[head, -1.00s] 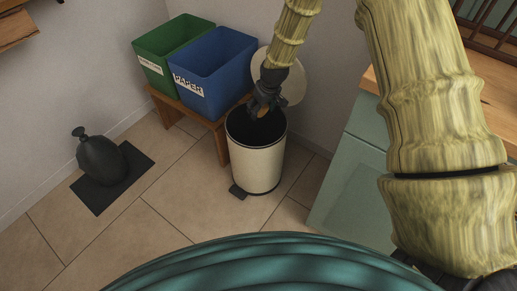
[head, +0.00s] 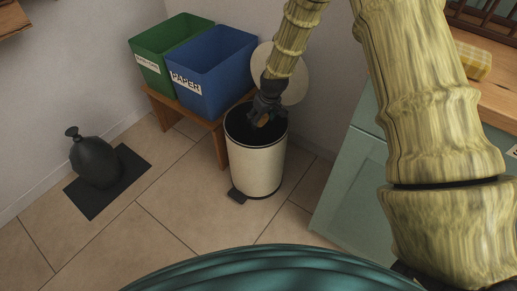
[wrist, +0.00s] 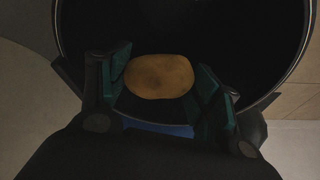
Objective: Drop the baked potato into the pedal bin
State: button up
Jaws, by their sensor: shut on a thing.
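The baked potato (wrist: 160,76) is a brown oval held between the two fingers of my gripper (wrist: 162,85) in the wrist view. In the head view it shows as a small brown patch (head: 263,121) at my gripper (head: 264,112). The pedal bin (head: 256,164) is cream with a black rim and stands on the tiled floor with its lid (head: 292,76) raised behind it. The bin's dark opening lies beneath the potato, and its rim rings the wrist view. My gripper is shut on the potato at the bin's mouth. The bin's inside is too dark to make out.
A green bin (head: 148,72) and a blue paper bin (head: 203,92) stand on a wooden bench (head: 217,134) left of the pedal bin. A green cabinet (head: 351,185) stands to the right. A black bag (head: 95,160) sits on a dark mat (head: 92,205) at left.

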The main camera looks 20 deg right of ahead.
jog(key=o, duration=1.3)
jog(key=shift+r, duration=0.1)
jog(key=v, duration=1.1)
jog(key=shift+r, duration=0.4)
jog(key=shift+s+r, duration=0.1)
jog(key=shift+s, duration=0.05)
